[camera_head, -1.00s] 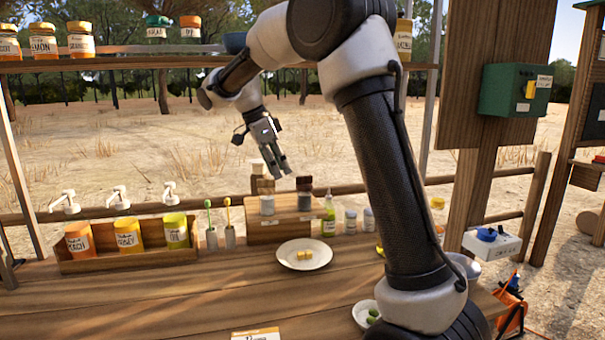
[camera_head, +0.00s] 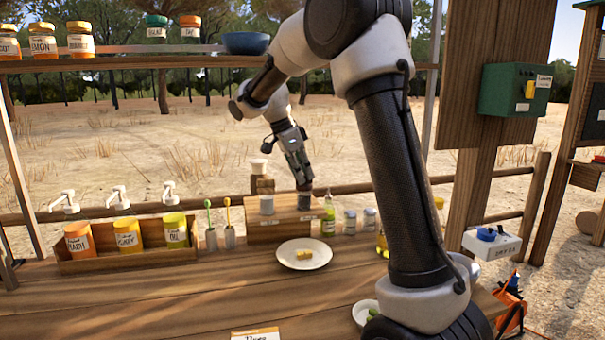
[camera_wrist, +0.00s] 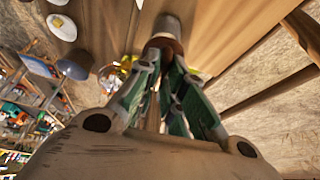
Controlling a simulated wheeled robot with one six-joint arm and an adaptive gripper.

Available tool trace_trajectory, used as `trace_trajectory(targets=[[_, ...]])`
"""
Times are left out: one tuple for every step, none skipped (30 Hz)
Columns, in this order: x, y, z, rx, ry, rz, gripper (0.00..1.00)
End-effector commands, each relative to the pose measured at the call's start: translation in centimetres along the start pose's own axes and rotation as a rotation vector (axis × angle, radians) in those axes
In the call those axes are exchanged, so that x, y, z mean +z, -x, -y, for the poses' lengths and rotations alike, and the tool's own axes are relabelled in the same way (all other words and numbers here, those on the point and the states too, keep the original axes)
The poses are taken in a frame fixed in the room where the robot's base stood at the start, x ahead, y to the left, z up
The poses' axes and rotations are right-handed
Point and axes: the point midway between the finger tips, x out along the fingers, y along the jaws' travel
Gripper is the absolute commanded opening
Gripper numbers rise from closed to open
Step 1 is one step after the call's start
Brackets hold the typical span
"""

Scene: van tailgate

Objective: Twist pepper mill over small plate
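In the wrist view the mill (camera_wrist: 165,38) is at the tips of my gripper's green-sided fingers (camera_wrist: 164,64). The fingertips are at or around its brown part; whether they press on it I cannot tell.
A green-capped bottle (camera_head: 328,220) and small jars (camera_head: 350,222) stand right of the block. Toothbrush-like sticks in holders (camera_head: 229,235) and a wooden tray of jars (camera_head: 97,263) are left. The front left tabletop is clear. A shelf (camera_head: 130,62) crosses above.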

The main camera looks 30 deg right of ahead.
Motion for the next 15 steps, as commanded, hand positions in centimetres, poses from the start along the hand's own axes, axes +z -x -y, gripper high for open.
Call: trace_trajectory(targets=[[0.0, 0.01, 0.0, 0.0, 0.0, 0.0, 0.0], [0.0, 0.01, 0.0, 0.0, 0.0, 0.0, 0.0], [0.01, 0.02, 0.0, 0.0, 0.0, 0.0, 0.0], [0.01, 0.02, 0.0, 0.0, 0.0, 0.0, 0.0], [0.01, 0.02, 0.0, 0.0, 0.0, 0.0, 0.0], [0.01, 0.02, 0.0, -0.001, 0.001, 0.0, 0.0], [0.01, 0.02, 0.0, -0.001, 0.002, 0.0, 0.0], [0.01, 0.03, 0.0, -0.002, 0.003, 0.0, 0.0], [0.01, 0.03, 0.0, -0.004, 0.007, 0.0, 0.0], [0.01, 0.04, 0.0, -0.006, 0.011, 0.0, 0.0], [0.01, 0.05, 0.0, -0.008, 0.017, 0.0, 0.0], [0.0, 0.06, -0.01, -0.013, 0.026, 0.0, 0.0], [-0.01, 0.06, -0.03, -0.016, 0.036, 0.0, 0.0], [-0.01, 0.07, -0.06, -0.02, 0.046, 0.0, 0.0], [-0.01, 0.07, -0.08, -0.027, 0.062, 0.0, 0.0]])
